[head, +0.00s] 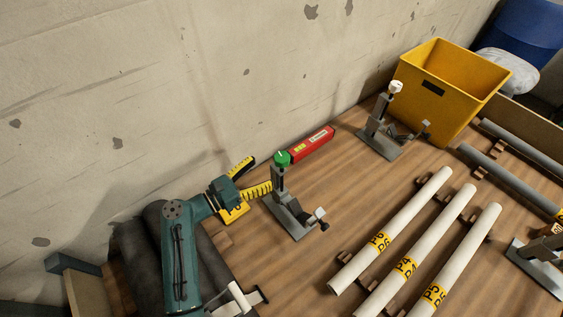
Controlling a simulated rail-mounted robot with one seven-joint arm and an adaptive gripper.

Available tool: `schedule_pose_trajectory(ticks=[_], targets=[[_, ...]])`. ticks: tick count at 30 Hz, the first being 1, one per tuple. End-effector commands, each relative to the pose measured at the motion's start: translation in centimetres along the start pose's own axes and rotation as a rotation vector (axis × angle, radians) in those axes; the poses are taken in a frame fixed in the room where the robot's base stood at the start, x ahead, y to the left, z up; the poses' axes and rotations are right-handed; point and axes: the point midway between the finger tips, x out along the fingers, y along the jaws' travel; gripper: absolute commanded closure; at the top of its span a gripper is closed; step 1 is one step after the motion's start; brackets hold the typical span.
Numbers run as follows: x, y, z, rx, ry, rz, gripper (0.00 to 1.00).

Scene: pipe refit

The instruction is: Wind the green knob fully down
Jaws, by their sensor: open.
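The green knob (282,158) sits on top of a grey clamp stand (290,216) near the wall, in the middle of the head view. The stand is upright, and a short dark post shows under the knob. My gripper (262,171), at the end of my teal arm, has yellow-and-black fingers. It is open and empty, just left of the knob and the stand's upper part, pointing toward them. A gap shows between the fingers and the knob. How far the knob's screw is wound cannot be told from this view.
A red tool (312,145) lies behind the knob by the wall. Another clamp stand with a white knob (397,86) stands farther back, before a yellow bin (435,100). White pipes (400,225) lie to the right. Bare wooden bench (335,190) lies between.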

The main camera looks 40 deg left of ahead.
Motion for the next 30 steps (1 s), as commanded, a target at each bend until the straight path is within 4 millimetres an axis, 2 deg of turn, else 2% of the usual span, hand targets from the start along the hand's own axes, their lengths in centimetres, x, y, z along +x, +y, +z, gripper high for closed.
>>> schedule_pose_trajectory(ticks=[3, 9, 14, 21, 30], targets=[[3.0, -0.1, -0.3, 0.000, 0.001, -0.005, 0.22], [6.6, -0.1, -0.2, 0.000, 0.001, -0.002, 0.22], [7.7, 0.0, -0.1, 0.000, 0.001, 0.000, 0.22], [7.7, 0.0, 0.0, 0.000, 0.001, 0.000, 0.24], [7.7, 0.0, 0.0, 0.000, 0.001, 0.000, 0.82]])
